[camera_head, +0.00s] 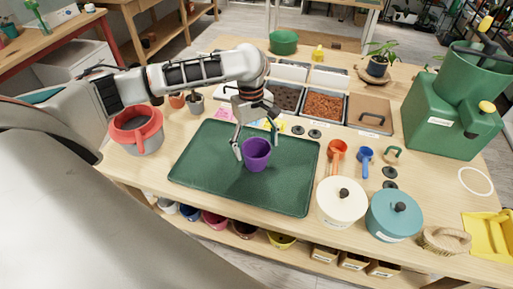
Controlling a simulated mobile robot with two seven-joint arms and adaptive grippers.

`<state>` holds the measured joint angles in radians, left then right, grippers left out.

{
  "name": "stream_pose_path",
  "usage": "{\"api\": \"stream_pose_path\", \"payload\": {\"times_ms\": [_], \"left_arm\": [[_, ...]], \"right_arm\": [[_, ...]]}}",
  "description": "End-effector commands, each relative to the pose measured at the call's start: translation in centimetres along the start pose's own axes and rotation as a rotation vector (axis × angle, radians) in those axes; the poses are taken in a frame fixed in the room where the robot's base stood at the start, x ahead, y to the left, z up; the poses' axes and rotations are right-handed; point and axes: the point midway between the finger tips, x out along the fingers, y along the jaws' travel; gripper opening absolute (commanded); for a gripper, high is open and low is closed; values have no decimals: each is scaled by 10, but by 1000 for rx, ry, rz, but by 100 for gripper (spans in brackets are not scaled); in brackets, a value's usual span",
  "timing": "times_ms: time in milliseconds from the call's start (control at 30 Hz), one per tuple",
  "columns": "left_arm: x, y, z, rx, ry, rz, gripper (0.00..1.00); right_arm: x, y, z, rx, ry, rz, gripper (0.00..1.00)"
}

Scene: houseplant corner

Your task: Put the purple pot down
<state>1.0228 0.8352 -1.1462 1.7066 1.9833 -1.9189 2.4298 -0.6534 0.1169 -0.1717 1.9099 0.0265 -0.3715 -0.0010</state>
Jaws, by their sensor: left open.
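The purple pot (257,156) stands upright on the dark green mat (285,193), right of the mat's middle. My left gripper (254,141) is above and behind the pot with its fingers apart. One finger reaches down beside the pot's left side, and the other is near its back right. I cannot tell whether either finger touches the pot. My right gripper is not in the picture.
A white lidded pot (341,208) and a teal lidded pot (392,218) stand right of the mat. A red-rimmed bucket (137,130) is at the left. Soil trays (323,105) are behind. The mat's left and front are clear.

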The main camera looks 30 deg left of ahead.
Motion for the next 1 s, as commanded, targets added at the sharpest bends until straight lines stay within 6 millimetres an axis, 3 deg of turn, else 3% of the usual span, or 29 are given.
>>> {"api": "stream_pose_path", "payload": {"times_ms": [300, 500, 700, 1000], "left_arm": [[-65, 0, -1, 1, 4, 4, 75], [-95, 0, 0, 1, 2, 2, 75], [-108, 0, 0, 1, 0, 1, 75], [-110, 0, 0, 0, 0, 0, 75]], "right_arm": [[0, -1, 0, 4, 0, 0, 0], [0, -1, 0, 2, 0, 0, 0], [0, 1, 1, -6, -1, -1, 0], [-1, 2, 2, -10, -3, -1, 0]]}}
